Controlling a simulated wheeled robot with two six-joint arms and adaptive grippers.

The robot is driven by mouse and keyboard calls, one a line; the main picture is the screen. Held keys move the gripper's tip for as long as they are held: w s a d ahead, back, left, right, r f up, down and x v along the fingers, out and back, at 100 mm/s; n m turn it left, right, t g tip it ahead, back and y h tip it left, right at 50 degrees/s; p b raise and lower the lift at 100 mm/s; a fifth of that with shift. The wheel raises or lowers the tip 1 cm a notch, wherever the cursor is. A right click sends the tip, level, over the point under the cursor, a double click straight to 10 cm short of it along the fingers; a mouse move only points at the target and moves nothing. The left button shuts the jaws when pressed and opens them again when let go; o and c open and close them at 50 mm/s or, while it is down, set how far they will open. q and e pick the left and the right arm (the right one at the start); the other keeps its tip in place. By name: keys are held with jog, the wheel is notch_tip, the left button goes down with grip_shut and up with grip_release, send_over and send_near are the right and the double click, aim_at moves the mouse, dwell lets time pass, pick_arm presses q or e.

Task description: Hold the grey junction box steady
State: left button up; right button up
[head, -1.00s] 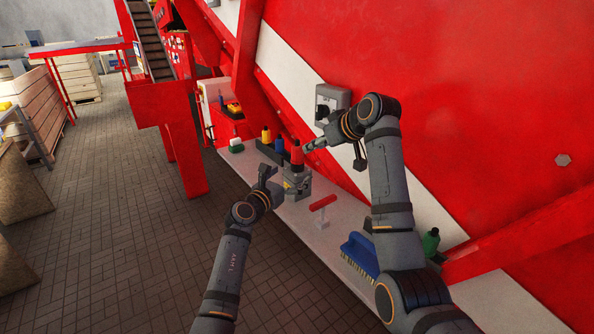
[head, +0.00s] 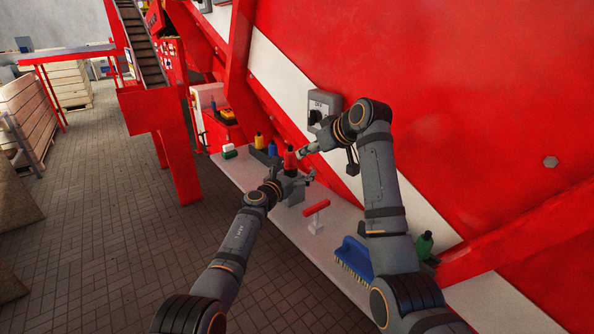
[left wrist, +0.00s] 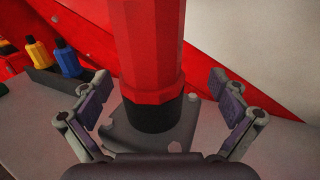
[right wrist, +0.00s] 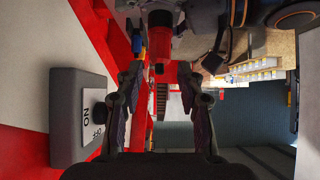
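A grey box with a black switch and an on/off label (head: 321,106) is fixed to the red and white wall, just above my right gripper; it also fills the left side of the right wrist view (right wrist: 65,120). My right gripper (head: 304,151) is open and empty beside it; its fingers stand apart in the right wrist view (right wrist: 161,85). A smaller grey block (head: 293,197) sits on the shelf, partly hidden by my left gripper (head: 297,178). In the left wrist view that open gripper (left wrist: 164,95) flanks a red, black-based object (left wrist: 150,65) above a grey plate with holes (left wrist: 123,133).
The shelf (head: 330,245) holds a red-topped stand (head: 316,210), a blue brush (head: 354,257) and a green bottle (head: 424,246). Yellow (head: 259,141) and blue (head: 272,148) bottles stand farther back. Open tiled floor (head: 110,230) lies to the left.

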aim_at(295, 161)
pick_arm(q)
jog(key=c, duration=1.5)
jog(key=shift+o, duration=0.2)
pick_arm(e)
jog(key=shift+o, duration=1)
jog(key=shift+f, duration=0.1)
jog(key=o, duration=0.4)
jog(key=f, duration=0.1)
jog(key=d+t+y, duration=0.1)
jog(key=f, duration=0.1)
jog(key=shift+s+d+f+t+y, duration=0.25)
jog(key=shift+s+f+t+y, duration=0.05)
jog(key=shift+t+y, duration=0.3)
jog(key=shift+t, duration=0.1)
jog(key=x, duration=1.1)
jog(key=shift+w+a+f, duration=0.1)
jog(key=shift+f, duration=0.3)
jog(key=c, duration=1.2)
